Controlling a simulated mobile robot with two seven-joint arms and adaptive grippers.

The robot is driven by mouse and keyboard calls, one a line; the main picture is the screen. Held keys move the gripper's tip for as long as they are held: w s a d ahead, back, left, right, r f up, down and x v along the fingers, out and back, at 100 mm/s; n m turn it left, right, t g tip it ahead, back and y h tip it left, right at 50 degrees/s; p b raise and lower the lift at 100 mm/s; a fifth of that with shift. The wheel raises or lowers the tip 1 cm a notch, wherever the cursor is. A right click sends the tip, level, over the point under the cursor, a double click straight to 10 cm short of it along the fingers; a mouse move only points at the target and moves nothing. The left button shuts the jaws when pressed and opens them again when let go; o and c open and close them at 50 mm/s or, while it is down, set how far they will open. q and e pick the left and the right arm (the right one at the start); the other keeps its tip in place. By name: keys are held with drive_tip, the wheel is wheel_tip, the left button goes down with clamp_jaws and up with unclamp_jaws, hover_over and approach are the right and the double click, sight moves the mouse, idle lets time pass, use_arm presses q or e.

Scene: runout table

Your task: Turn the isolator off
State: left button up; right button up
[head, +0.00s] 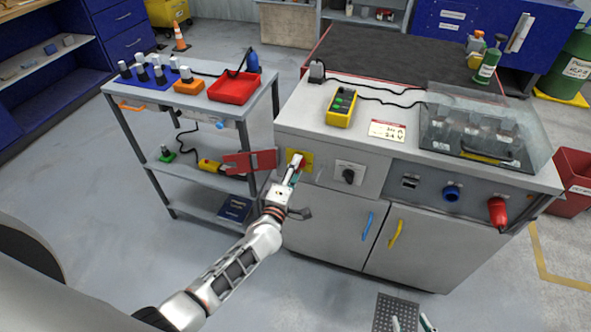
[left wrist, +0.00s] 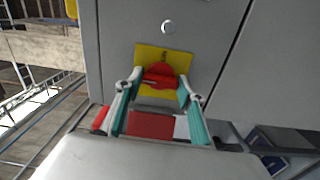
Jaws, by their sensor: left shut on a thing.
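The isolator is a red rotary knob (left wrist: 160,73) on a yellow plate (head: 306,159), on the upper left of the grey cabinet's front. The plate also shows in the left wrist view (left wrist: 146,54). My left gripper (head: 296,167) is at the plate. In the left wrist view its two teal-lined fingers (left wrist: 158,92) are on either side of the red knob, shut on it. In the head view the gripper hides most of the knob. My right gripper (head: 411,323) shows only as two separated fingertips at the bottom edge, empty.
A black rotary switch (head: 349,176) is right of the isolator. A red panel (head: 250,161) is close left of my left gripper. A shelf cart (head: 150,100) stands left of the cabinet. A blue knob (head: 452,193) and red connector (head: 497,211) project further right. The front floor is mostly clear.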

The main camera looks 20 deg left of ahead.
idle(0.3)
use_arm(q)
drive_tip(key=o, duration=1.1)
drive_tip(key=shift+a, duration=0.1)
drive_tip(key=s, duration=1.2)
drive_tip(key=shift+a, duration=0.15)
